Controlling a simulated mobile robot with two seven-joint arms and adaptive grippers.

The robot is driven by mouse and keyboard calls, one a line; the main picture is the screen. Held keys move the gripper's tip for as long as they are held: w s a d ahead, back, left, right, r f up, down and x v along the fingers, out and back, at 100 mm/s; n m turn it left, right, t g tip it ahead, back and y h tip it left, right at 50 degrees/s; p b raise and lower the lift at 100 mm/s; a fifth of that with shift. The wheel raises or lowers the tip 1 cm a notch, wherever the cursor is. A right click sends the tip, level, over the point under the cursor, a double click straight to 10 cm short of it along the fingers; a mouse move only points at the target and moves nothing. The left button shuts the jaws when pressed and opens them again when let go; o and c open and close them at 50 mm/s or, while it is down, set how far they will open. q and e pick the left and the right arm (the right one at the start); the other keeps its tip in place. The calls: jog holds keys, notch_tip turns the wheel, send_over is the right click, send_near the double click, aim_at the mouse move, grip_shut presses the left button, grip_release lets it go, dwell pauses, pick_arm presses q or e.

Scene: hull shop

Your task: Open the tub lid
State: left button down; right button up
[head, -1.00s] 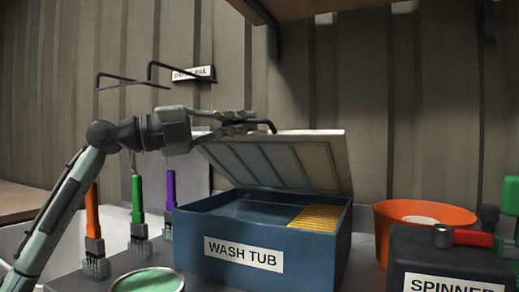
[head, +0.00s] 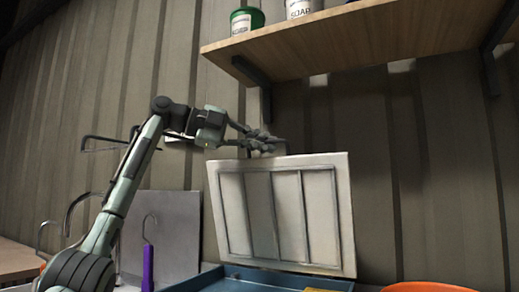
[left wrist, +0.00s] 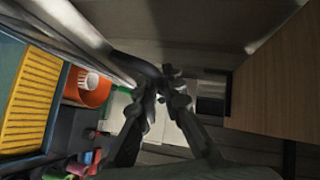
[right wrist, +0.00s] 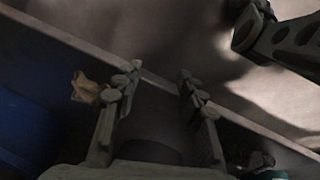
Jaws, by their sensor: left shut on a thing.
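The tub lid (head: 282,215), a pale ribbed panel, stands nearly upright at the back of the blue wash tub (head: 250,280). Only the tub's upper part shows in the head view; its inside is partly in view. My left gripper (head: 262,143) is at the lid's top edge, shut on the dark lid handle (left wrist: 138,68). In the left wrist view the gripper (left wrist: 162,82) closes around that bar, beside the lid's edge. My right gripper (right wrist: 158,76) is open and empty, seen only in the right wrist view, away from the lid.
A wooden shelf (head: 370,38) with a soap container (head: 298,8) and a green-lidded jar (head: 246,20) hangs above and right of the lid. An orange basin (left wrist: 90,90) stands beside the tub. A yellow ribbed insert (left wrist: 30,95) lies in the tub.

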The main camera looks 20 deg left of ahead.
pick_arm(q)
jog(key=shift+w+r, duration=0.15)
jog(key=shift+w, duration=0.5)
jog(key=c, duration=1.6)
grip_release()
jog(key=shift+c, duration=0.2)
jog(key=v, duration=1.2)
jog(key=shift+r, duration=0.15)
